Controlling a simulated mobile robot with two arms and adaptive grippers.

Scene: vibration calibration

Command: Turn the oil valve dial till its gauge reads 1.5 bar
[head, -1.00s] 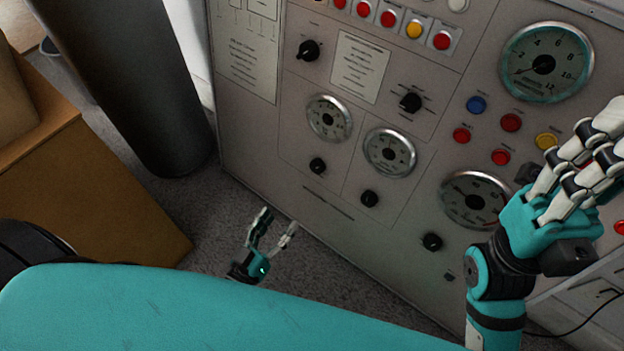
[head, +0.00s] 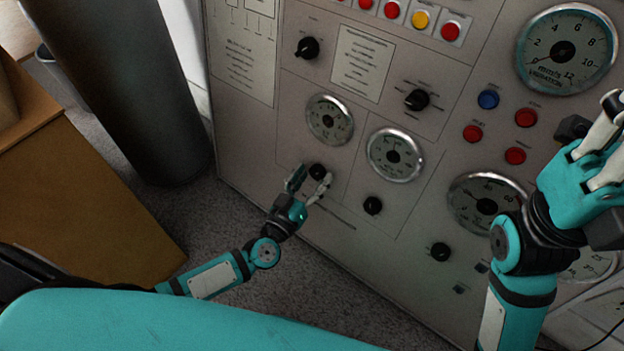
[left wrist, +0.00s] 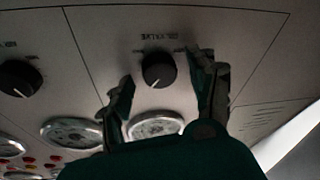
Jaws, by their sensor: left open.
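The oil valve dial (head: 317,171) is a small black knob on the grey panel, below a round white gauge (head: 329,120). The gauge's reading is too small to tell. In the left wrist view the dial (left wrist: 158,70) has a white pointer line and upside-down "OIL VALVE" lettering beside it. My left gripper (head: 309,179) is open, with one finger on each side of the dial. In the wrist view the fingers (left wrist: 162,88) stand apart from the knob, with gaps visible. The gauge (left wrist: 155,125) is partly hidden by my gripper there. My right gripper (head: 603,140) is raised at the right edge, partly cut off.
Another gauge (head: 395,155) with a black knob (head: 373,205) sits to the right. A larger vibration gauge (head: 567,49), red buttons (head: 526,117) and a blue button (head: 488,99) are further right. A wooden box (head: 80,200) and a dark column (head: 130,90) stand left.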

